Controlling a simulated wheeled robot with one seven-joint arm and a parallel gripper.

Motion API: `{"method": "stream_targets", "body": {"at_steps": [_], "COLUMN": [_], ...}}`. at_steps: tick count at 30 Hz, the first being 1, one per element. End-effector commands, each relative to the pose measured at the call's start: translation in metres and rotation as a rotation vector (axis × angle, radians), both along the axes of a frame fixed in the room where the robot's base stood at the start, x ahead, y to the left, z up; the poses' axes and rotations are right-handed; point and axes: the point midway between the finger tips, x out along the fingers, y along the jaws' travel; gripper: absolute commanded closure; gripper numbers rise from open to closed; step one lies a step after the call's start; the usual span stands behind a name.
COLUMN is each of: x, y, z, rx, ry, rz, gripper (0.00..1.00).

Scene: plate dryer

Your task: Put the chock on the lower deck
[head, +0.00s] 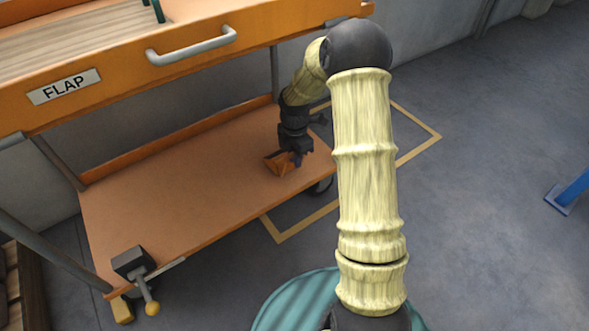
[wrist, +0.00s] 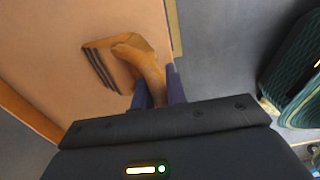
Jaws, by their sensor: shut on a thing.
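The chock (head: 279,163) is a small orange-brown wedge at the right end of the lower deck (head: 180,190), a flat orange-brown shelf under the cart's upper tray. In the wrist view the chock (wrist: 118,62) shows dark stripes on one side and a raised grip part that runs between my fingers. My gripper (head: 294,157) points down and is shut on the chock; it also shows in the wrist view (wrist: 158,92). The chock is over the lower deck near its right edge. I cannot tell whether its underside touches the deck.
The upper tray with a FLAP label (head: 64,87) and a grey handle (head: 191,46) overhangs the deck. A dark clamp with a yellow-knobbed lever (head: 135,268) is at the deck's front left corner. Yellow lines (head: 300,222) mark the grey floor. The deck's middle is clear.

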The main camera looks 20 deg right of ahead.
Motion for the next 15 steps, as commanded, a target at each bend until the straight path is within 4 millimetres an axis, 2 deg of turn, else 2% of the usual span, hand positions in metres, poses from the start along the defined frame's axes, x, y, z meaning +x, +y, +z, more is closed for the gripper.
{"method": "stream_targets", "body": {"at_steps": [8, 15], "x": [0.0, 0.0], "y": [0.0, 0.0], "z": [0.001, -0.026], "rx": [0.0, -0.001], "ry": [-0.002, 0.0], "rz": [0.0, -0.001], "gripper": [1.0, 1.0]}}
